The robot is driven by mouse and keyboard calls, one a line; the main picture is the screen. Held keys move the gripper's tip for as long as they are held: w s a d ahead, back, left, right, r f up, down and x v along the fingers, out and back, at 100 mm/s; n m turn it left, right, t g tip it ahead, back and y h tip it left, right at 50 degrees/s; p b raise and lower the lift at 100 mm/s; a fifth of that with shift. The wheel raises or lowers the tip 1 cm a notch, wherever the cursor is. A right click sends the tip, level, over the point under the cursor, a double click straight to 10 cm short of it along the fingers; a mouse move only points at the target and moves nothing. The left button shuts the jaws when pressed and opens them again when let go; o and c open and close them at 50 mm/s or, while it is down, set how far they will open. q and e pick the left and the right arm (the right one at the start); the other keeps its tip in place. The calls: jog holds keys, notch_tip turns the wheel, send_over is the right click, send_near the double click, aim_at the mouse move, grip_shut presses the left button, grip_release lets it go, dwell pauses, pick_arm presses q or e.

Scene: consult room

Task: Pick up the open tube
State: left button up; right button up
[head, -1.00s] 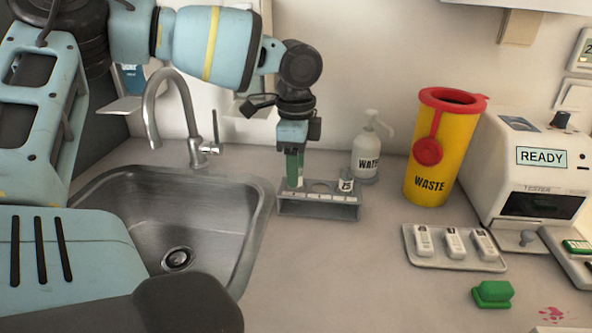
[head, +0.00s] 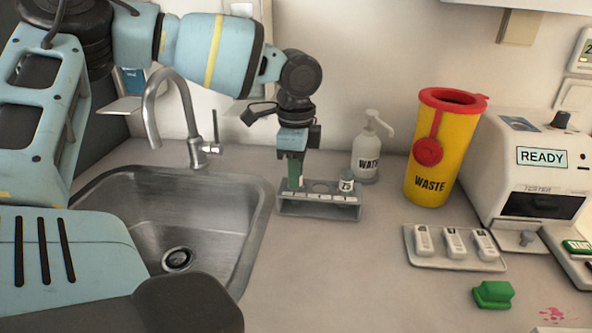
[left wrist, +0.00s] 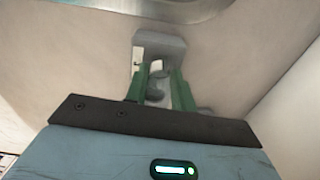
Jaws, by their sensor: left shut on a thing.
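My left gripper (head: 295,184) points straight down at the left end of a grey tube rack (head: 318,211) on the counter. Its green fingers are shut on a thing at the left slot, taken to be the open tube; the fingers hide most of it. The left wrist view shows the green fingers (left wrist: 160,90) with the grey rack (left wrist: 172,45) beyond them. A small labelled tube (head: 346,184) stands upright in the rack's right end. An empty-looking round hole shows in the rack's middle. My right gripper is not in view.
A sink (head: 215,235) with a faucet (head: 185,110) lies left of the rack. A pump bottle (head: 366,150) stands behind it. A yellow waste bin (head: 436,155), a tray of cassettes (head: 457,263), a green block (head: 493,294) and a white analyser (head: 530,165) are to the right.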

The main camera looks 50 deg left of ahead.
pick_arm(q)
notch_tip(320, 180, up, 10)
jog(key=shift+p, duration=0.3)
dwell(0.5)
